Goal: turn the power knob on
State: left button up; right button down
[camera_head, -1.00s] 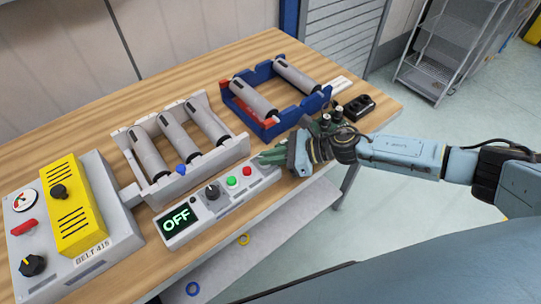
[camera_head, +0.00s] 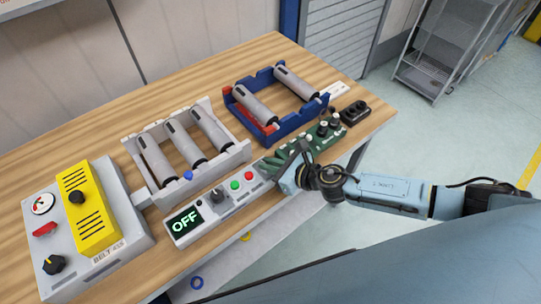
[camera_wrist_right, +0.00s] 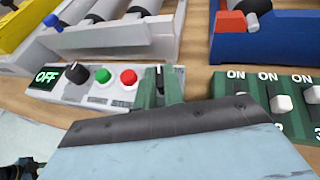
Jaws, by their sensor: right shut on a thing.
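The grey control box (camera_head: 213,216) lies along the table's front edge, with a display (camera_head: 184,222) reading OFF at its left end. Next to the display stands a black knob (camera_head: 217,195), then a green button (camera_head: 234,185) and a red button (camera_head: 249,176). My right gripper (camera_head: 272,167) is at the box's right end, beyond the red button. In the right wrist view, my green fingers (camera_wrist_right: 160,84) are shut around a small dark upright part (camera_wrist_right: 160,76) there. The fingers hide most of that part. My left gripper is not in view.
A green panel (camera_wrist_right: 293,112) with several ON switches lies right of my gripper. Behind are a grey roller frame (camera_head: 237,156) and a blue roller frame (camera_head: 268,136). A grey unit (camera_head: 135,228) with a yellow cover stands at left. A black block (camera_head: 357,111) is at the right.

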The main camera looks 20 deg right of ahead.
jog(key=m+t+h+p, duration=0.1)
jog(key=m+h, duration=0.1)
jog(key=m+t+h+p, duration=0.1)
jog(key=p, duration=0.1)
jog(key=shift+s+a+r+m+h, duration=0.15)
jog(key=shift+s+a+m+h, duration=0.05)
jog(key=shift+a+m+h, duration=0.2)
jog(key=m+h+p, duration=0.1)
jog(key=m+h, duration=0.1)
jog(key=h, duration=0.1)
jog(key=shift+a+m+t, duration=0.15)
jog(key=shift+m+t, duration=0.15)
jog(key=shift+m, duration=0.1)
jog(key=m+h, duration=0.2)
jog(key=h, duration=0.1)
jog(key=shift+a, duration=0.15)
jog(key=shift+w+a+m+g+h, duration=0.1)
jog(key=shift+m+g+h, duration=0.5)
jog(key=shift+m+h, duration=1.3)
jog(key=c, duration=1.5)
grip_release()
